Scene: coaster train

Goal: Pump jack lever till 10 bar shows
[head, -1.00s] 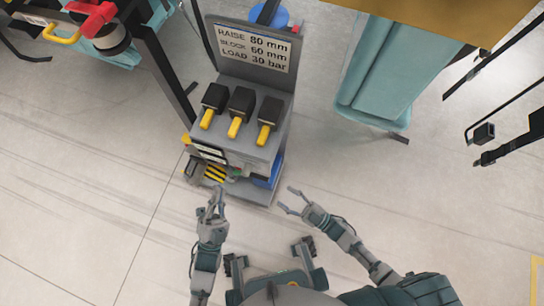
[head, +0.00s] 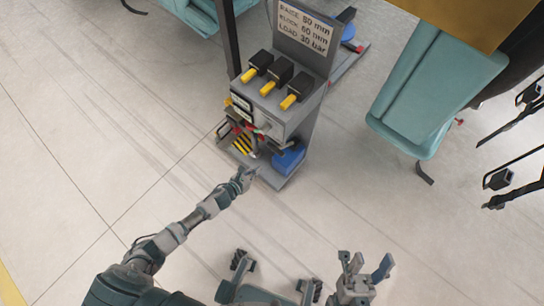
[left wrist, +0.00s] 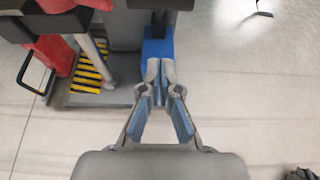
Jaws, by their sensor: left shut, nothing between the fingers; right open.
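The grey jack station (head: 285,115) stands upright ahead of me, with a sign (head: 305,27) reading RAISE 80 mm, BLOCK 60 mm, LOAD 30 bar. A pale rod, possibly the jack lever (left wrist: 95,62), rises beside a red body (left wrist: 55,55) over a yellow-black striped plate (left wrist: 88,74). I cannot make out a pressure reading. My left gripper (head: 244,180) is shut and empty in front of the station's base; in the left wrist view its fingertips (left wrist: 158,70) are right of the rod, appearing over a blue part (left wrist: 157,45). My right gripper (head: 365,264) is open and empty, low and well away.
Three black blocks with yellow handles (head: 276,77) sit on the station top. A teal seat (head: 435,85) stands to the right, with black bars (head: 510,130) beyond it. The floor (head: 100,140) left of the station is clear.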

